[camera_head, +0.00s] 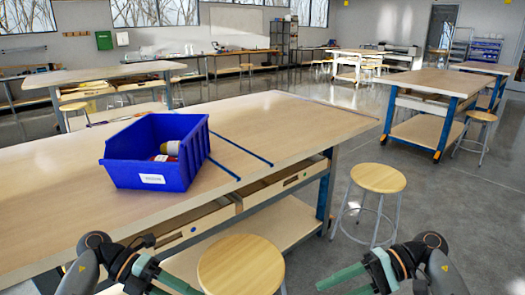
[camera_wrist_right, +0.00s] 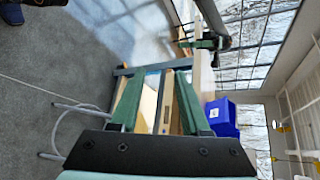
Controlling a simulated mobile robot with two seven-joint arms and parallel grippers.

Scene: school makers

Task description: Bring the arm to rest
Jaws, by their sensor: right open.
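My right arm comes in at the lower right of the head view, its gripper (camera_head: 342,279) over open floor beside a stool, with its lower part cut off by the frame. In the right wrist view the right gripper (camera_wrist_right: 160,82) shows two green fingers spread apart with nothing held between them. My left arm comes in at the lower left, its green gripper (camera_head: 178,284) low in front of the workbench, partly cut off by the frame. Its jaw opening cannot be made out.
A blue bin (camera_head: 150,170) holding bottles stands on the wooden workbench (camera_head: 290,120), beside two blue rods (camera_head: 240,148). A stool (camera_head: 242,265) stands between my arms, and another stool (camera_head: 378,179) stands right of the bench. Grey floor is open at the right.

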